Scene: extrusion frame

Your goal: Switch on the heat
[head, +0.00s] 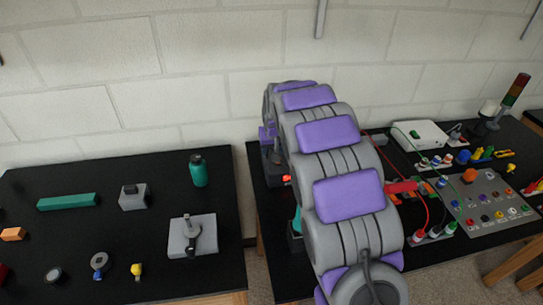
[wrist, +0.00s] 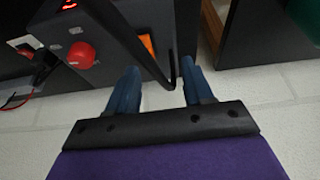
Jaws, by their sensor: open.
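In the wrist view, a black device (wrist: 110,38) has a red round knob (wrist: 82,55), a lit red display (wrist: 69,4) and an orange rectangular rocker switch (wrist: 148,44). My gripper (wrist: 158,68) has its two blue fingers apart with nothing between them. The fingertips are just below the orange switch in the picture, with the switch lying between their lines; contact is not visible. In the head view, a small lit red spot (head: 287,178) shows beside my arm, which hides most of the device and my fingers.
The left black table (head: 120,220) holds a green bottle (head: 198,170), a green bar (head: 67,201) and grey blocks. On the right are a grey panel (head: 475,187) with knobs, red cables and a signal tower (head: 515,90). A brick wall (head: 110,80) stands behind.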

